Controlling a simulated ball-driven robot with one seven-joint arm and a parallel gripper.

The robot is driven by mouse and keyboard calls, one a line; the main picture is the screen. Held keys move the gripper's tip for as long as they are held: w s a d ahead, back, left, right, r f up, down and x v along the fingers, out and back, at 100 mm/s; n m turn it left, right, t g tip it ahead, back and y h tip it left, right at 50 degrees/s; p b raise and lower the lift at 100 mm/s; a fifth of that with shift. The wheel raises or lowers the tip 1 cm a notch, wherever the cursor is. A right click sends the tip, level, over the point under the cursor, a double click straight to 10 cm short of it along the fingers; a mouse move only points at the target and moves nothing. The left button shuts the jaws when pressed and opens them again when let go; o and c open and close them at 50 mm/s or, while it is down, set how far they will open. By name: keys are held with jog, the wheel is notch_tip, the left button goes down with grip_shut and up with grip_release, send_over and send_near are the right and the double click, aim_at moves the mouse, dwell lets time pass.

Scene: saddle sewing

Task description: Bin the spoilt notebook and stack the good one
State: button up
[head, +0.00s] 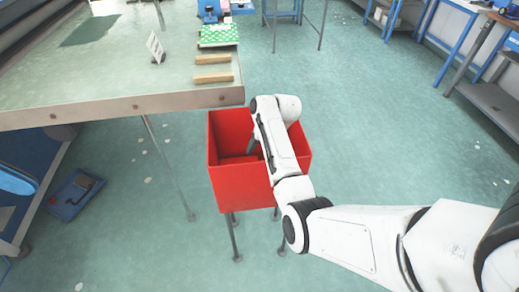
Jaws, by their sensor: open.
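A green notebook with white dots (219,34) lies near the table's right edge, towards the back. It is the only notebook I can make out. The red bin (240,189) stands on thin legs just off the table's front right corner and is open at the top. My arm reaches over the bin. My gripper (252,146) points down into it and shows only as a small grey part, mostly hidden behind my arm; it is open. I see nothing between the fingers. Part of the bin's inside is hidden by my arm and its front wall.
Two wooden strips (213,77) lie on the table (90,85) in front of the notebook. A small white card (156,47) stands left of them. Blue items (209,11) sit behind the notebook. A dark green patch (89,30) lies at the back left. The floor right of the bin is clear.

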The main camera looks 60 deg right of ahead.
notch_tip(320, 180, up, 18)
jog(key=p, duration=1.2)
dwell(0.8)
jog(key=shift+a, duration=0.1)
dwell(0.4)
jog(key=s+a+n, duration=0.1)
jog(key=a, duration=0.2)
jog(key=s+a+f+n+h, duration=0.1)
jog(key=s+a, duration=0.1)
jog(key=a, duration=0.2)
jog(key=s+a+f+n, duration=0.1)
jog(key=a+n, duration=0.1)
jog(key=a, duration=0.2)
jog(key=shift+s+a+f+h, duration=0.2)
jog(key=shift+s+f+h, duration=0.1)
jog(key=shift+s, duration=0.1)
jog(key=s+a+r+n+t, duration=0.1)
jog(key=s+a+r+n, duration=0.15)
jog(key=s+a, duration=0.35)
jog(key=s+a+r+n, duration=0.1)
jog(key=s+a+n, duration=0.2)
jog(key=a, duration=0.5)
jog(key=s+f+g+b, duration=0.4)
jog(key=s+f+b, duration=0.1)
jog(key=s+f, duration=0.6)
jog(key=shift+s+f, duration=0.25)
jog(key=shift+s, duration=0.15)
jog(key=shift+d, duration=0.1)
jog(key=shift+c, duration=0.5)
